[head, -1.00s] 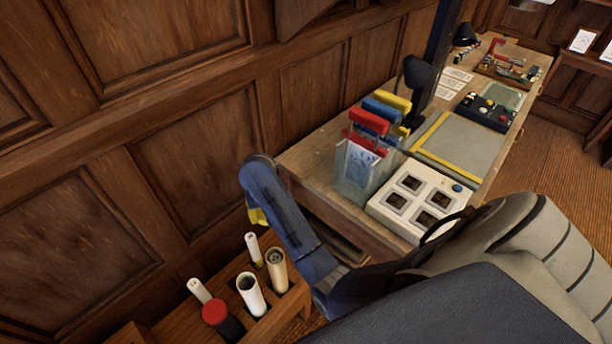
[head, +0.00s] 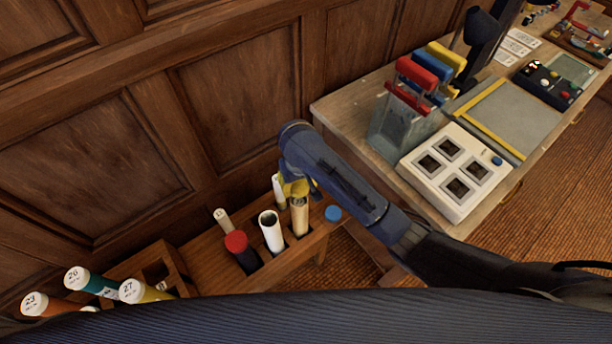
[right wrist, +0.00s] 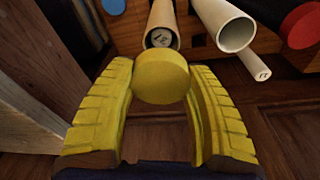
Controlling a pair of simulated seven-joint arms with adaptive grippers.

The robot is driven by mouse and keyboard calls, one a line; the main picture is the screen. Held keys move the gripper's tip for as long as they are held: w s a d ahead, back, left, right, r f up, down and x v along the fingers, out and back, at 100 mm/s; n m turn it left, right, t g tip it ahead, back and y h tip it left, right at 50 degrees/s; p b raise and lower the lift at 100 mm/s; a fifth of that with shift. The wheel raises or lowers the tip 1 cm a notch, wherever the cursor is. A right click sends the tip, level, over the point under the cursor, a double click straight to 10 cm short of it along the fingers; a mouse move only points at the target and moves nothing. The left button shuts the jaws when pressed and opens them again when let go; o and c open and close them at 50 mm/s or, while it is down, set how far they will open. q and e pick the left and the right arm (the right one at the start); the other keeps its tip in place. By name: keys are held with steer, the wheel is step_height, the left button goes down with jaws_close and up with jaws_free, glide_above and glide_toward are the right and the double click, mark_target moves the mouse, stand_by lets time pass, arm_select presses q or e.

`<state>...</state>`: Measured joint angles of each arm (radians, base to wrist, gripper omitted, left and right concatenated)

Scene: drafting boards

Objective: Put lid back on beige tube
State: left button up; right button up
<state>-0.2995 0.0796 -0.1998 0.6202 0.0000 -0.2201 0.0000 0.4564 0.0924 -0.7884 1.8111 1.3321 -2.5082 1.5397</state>
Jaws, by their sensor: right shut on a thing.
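The beige tube (head: 299,218) stands open in the wooden rack. In the right wrist view the same tube (right wrist: 158,20) shows its open mouth, with a small labelled roll inside. My right gripper (head: 294,187) is over the rack, close to the tube's top. In the right wrist view its yellow fingers (right wrist: 163,92) are shut on a round yellow lid (right wrist: 162,77). The lid's edge overlaps the tube's mouth in that view, but the lid appears apart from it. In the head view the lid cannot be told from the yellow fingers. My left gripper is out of view.
Several numbered tubes (head: 90,280) stand at lower left. The panelled wall is close behind; a desk (head: 345,108) stands right.

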steer(key=shift+s+f, duration=0.1)
steer(key=shift+f, duration=3.1)
steer(key=shift+f, duration=0.2)
steer(key=o, duration=1.3)
steer(key=shift+r, duration=0.2)
steer(key=shift+r, duration=3.35)
jaws_close()
